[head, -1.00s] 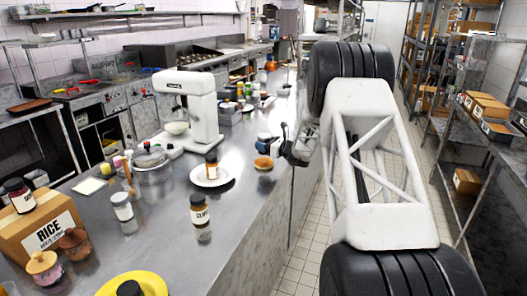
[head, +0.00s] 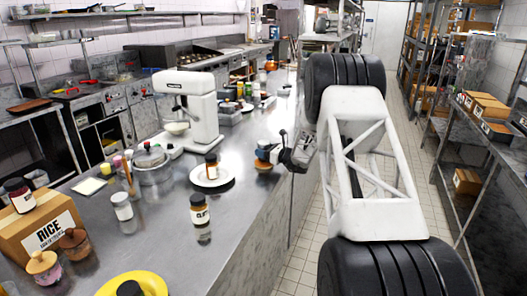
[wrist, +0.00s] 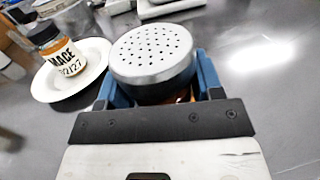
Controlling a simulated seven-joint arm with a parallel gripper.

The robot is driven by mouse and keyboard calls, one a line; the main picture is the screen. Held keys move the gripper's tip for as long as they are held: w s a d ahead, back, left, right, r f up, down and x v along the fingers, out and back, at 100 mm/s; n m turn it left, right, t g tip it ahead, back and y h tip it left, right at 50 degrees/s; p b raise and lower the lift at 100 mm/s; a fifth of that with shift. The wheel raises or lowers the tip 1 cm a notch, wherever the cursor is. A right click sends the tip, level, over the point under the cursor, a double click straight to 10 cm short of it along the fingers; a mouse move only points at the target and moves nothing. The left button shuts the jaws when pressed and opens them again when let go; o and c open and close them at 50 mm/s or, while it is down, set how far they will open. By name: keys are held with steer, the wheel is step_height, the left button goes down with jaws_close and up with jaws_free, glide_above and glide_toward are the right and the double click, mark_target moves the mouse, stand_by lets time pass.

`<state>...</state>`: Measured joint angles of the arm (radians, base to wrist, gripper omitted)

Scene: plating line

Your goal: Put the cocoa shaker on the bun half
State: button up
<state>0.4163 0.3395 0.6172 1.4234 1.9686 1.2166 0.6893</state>
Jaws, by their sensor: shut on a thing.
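The cocoa shaker (wrist: 152,55) has a silver lid with holes and stands roughly upright between the blue fingers of my gripper (wrist: 158,80). My gripper is shut on it. In the head view my gripper (head: 266,151) is low over the counter, directly over the brown bun half (head: 262,166), of which only a lower part shows. I cannot tell whether the shaker's base touches the bun half. In the wrist view the shaker and gripper hide nearly all of what lies beneath.
A white plate (head: 227,179) with a mace jar (head: 211,165) stands left of my gripper; the jar also shows in the wrist view (wrist: 57,58). A dark-capped jar (head: 200,213) stands nearer. A white mixer (head: 200,110) is behind. The counter edge is close on the right.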

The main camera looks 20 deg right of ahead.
steer(key=shift+f, duration=0.15)
steer(key=o, duration=1)
steer(key=shift+r, duration=0.2)
steer(key=v, duration=1.2)
steer(key=shift+a, duration=0.1)
